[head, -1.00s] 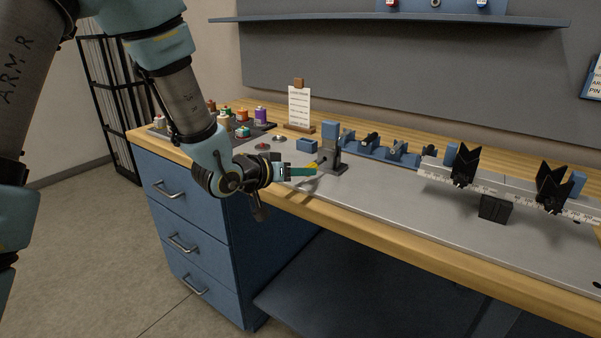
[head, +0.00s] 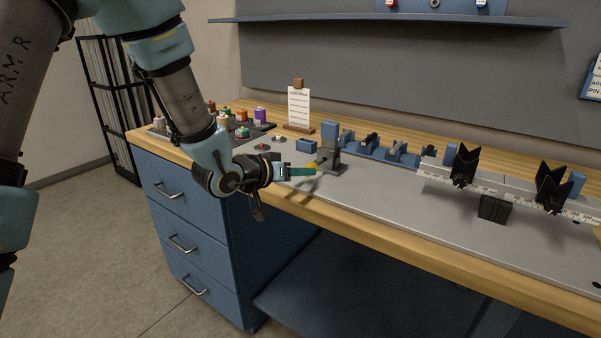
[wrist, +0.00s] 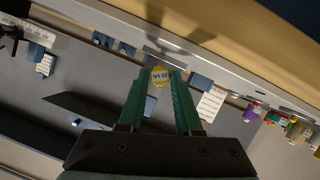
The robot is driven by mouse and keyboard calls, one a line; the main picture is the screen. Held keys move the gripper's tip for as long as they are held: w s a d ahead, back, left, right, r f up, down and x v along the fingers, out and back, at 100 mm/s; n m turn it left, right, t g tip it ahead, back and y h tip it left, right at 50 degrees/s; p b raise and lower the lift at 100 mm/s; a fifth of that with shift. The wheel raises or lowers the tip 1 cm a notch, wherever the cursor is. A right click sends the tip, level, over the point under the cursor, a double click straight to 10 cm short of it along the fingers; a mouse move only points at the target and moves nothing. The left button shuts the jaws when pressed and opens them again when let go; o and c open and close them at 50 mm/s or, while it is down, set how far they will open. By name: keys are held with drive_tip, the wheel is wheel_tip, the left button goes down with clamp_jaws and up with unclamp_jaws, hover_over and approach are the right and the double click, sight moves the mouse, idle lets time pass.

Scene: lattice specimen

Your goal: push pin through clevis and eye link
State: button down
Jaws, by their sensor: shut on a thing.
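My gripper (head: 316,167) has green fingers and is shut on a small yellow piece (wrist: 160,76), likely the pin's head. The piece carries a printed mark in the wrist view. It is held against or very close to the front of a grey upright fixture (head: 334,161) with a blue block on top, likely the clevis. The pin shank and the eye link cannot be made out. Whether the pin is inside the hole cannot be told.
A blue rack (head: 375,153) with dark parts stands right of the fixture. A rail with black V-holders (head: 464,164) lies farther right. The front bench surface is clear.

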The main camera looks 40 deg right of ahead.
sight(312, 163)
drive_tip(key=shift+w+d, duration=0.15)
drive_tip(key=shift+d, duration=0.35)
drive_tip(key=shift+w+d, duration=0.2)
drive_tip(key=shift+d, duration=0.5)
drive_tip(key=shift+w+d, duration=0.2)
drive_tip(key=shift+d, duration=0.6)
drive_tip(key=shift+d, duration=0.3)
drive_tip(key=shift+w+d+r, duration=0.1)
drive_tip(key=shift+d, duration=0.05)
idle(0.3)
drive_tip(key=c, duration=0.5)
unclamp_jaws()
drive_tip(key=shift+o, duration=0.3)
drive_tip(key=o, duration=0.4)
